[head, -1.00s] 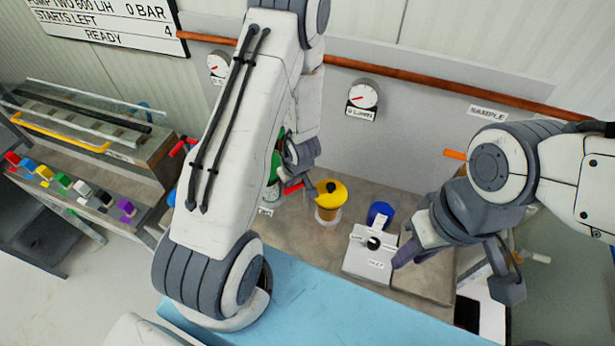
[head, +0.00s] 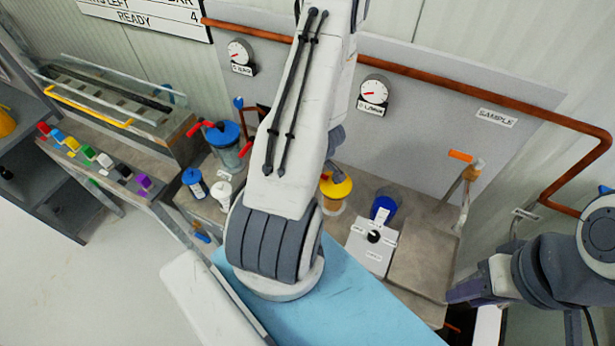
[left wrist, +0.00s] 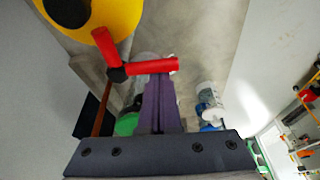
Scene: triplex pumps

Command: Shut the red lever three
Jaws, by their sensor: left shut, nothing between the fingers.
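In the left wrist view a red lever (left wrist: 148,67) with two red arms on a black hub lies just beyond my left gripper (left wrist: 160,82). The purple fingers are shut and empty, with their tips close to the lever's right arm; I cannot tell if they touch. In the head view my own left arm hides that gripper. Red handles show there left of the arm, one (head: 201,128) by a blue-lidded container (head: 225,145) and one (head: 245,150) beside the arm. I cannot tell which is three. My right gripper (head: 465,291) is at the lower right, its opening unclear.
A yellow-topped pot (head: 336,188), a blue cup (head: 383,208) and a white box with a black knob (head: 374,236) stand on the bench. An orange-handled valve (head: 461,156) is at the right.

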